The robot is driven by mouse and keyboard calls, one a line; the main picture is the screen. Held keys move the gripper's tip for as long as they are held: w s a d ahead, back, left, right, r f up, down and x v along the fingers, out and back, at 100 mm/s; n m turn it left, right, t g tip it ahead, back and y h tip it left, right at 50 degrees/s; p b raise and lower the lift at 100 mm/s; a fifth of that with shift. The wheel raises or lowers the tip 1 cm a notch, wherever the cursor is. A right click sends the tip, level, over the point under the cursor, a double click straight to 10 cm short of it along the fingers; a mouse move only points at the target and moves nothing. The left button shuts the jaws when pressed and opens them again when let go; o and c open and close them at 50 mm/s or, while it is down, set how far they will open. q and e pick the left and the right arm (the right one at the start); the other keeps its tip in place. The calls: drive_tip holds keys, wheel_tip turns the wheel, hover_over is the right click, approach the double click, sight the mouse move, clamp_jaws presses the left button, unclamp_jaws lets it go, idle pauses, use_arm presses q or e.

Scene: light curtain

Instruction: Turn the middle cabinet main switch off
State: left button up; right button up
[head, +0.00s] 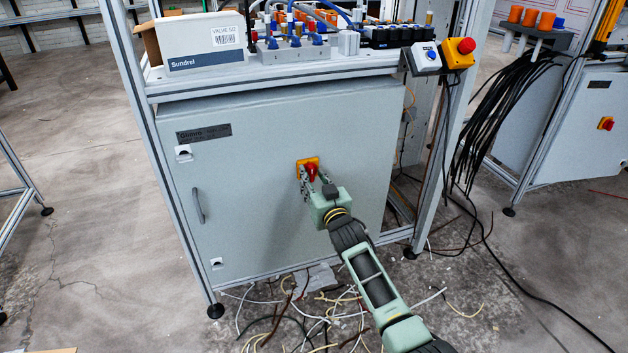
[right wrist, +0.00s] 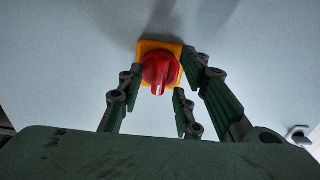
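The middle cabinet (head: 270,225) is a grey metal box with a closed door. Its main switch is a red rotary knob (head: 311,171) on a square yellow plate (head: 301,164), right of the door's centre. My right gripper (head: 315,179) is at the switch, with its fingers apart on either side of the knob. In the right wrist view, the red knob (right wrist: 160,72) shows between the open fingers (right wrist: 161,88), its raised grip running roughly up and down in the picture. I see gaps between knob and fingers; contact cannot be told for certain. My left gripper is out of view.
Loose wires litter the floor below.

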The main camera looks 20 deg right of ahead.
drive_tip(key=s, duration=1.2)
drive_tip(key=shift+d, duration=0.2)
